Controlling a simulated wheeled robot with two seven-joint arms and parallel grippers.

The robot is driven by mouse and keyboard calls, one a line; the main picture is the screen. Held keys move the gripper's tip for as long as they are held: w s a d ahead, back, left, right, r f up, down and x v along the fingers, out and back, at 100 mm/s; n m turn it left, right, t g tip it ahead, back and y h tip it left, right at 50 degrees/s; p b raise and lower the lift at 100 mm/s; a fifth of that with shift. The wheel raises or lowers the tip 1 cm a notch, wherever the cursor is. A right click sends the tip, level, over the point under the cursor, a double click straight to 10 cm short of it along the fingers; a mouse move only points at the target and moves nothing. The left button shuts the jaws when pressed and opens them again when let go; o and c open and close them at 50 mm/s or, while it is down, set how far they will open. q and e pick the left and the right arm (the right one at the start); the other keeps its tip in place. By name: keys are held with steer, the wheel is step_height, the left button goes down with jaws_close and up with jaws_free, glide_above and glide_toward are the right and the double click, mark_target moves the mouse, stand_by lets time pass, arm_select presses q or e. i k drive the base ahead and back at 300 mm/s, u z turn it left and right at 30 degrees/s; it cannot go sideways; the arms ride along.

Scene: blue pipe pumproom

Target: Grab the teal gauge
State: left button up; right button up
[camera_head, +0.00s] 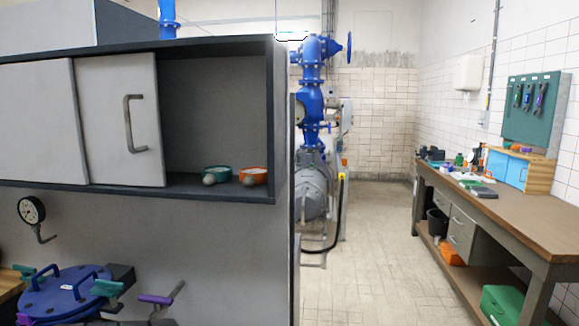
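A teal round thing (219,172) lies on the floor of the open cabinet compartment, near its front edge. It has a pale grey ball-like end facing me, and it looks like the teal gauge. Its dial face cannot be made out. An orange one of like shape (255,176) sits just to its right, close beside it. Neither of my grippers is in view.
The cabinet's sliding door (120,121) covers the part left of the opening. Below are a black-rimmed gauge (31,210) and a blue flanged lid (62,294) with coloured clamp handles. A workbench (510,209) stands at the right. Tiled floor (370,225) between is clear.

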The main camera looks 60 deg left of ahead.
mark_target(212, 175)
steer(key=i, duration=1.75)
steer(key=u, duration=4.65)
steer(key=i, duration=0.5)
